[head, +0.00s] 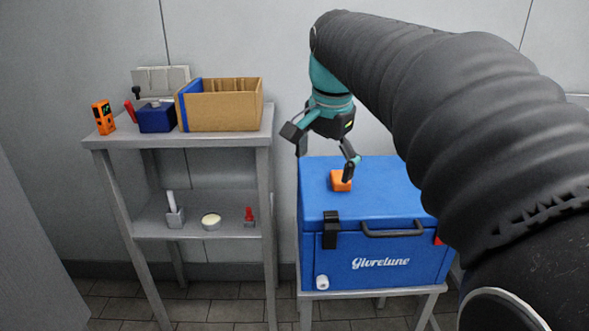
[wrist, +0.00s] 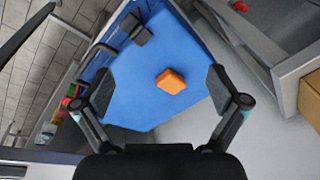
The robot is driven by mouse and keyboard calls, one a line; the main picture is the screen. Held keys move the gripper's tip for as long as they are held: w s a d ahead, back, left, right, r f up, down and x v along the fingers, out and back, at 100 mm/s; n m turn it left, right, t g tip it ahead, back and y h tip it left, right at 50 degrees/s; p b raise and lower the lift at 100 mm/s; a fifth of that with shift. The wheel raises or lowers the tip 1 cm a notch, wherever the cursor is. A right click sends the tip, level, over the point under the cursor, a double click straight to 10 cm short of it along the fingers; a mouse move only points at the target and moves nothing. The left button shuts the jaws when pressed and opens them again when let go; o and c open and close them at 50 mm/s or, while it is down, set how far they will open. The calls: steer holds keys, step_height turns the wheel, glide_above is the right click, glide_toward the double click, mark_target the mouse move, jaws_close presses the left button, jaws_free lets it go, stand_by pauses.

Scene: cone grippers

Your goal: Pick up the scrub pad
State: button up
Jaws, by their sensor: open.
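The scrub pad (head: 339,181) is a small orange block lying on the blue lid of the cool box (head: 385,190). In the wrist view the orange pad (wrist: 171,81) lies on the blue lid (wrist: 135,90), between and beyond the fingers. My gripper (head: 323,158) is above the lid, its fingers spread wide and empty. In the head view one fingertip overlaps the right part of the pad; I cannot tell whether it touches. In the wrist view both fingertips (wrist: 161,90) stand apart from the pad, one on each side.
A grey shelf (head: 190,140) stands left of the cool box, with a cardboard box (head: 225,106), a dark blue box (head: 157,117) and an orange device (head: 104,118) on top. Its lower shelf holds a small round dish (head: 211,221). The lid around the pad is clear.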

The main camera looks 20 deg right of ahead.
steer(key=w+d+r+m+g, duration=0.1)
steer(key=w+d+r+m, duration=0.1)
steer(key=w+d+m, duration=0.4)
steer(key=m+g, duration=0.2)
steer(key=m, duration=0.1)
glide_above(340, 176)
steer(key=shift+m, duration=0.3)
step_height(340, 176, down, 13)
steer(key=shift+r+b, duration=0.1)
steer(key=shift+b, duration=0.3)
steer(key=c, duration=1.1)
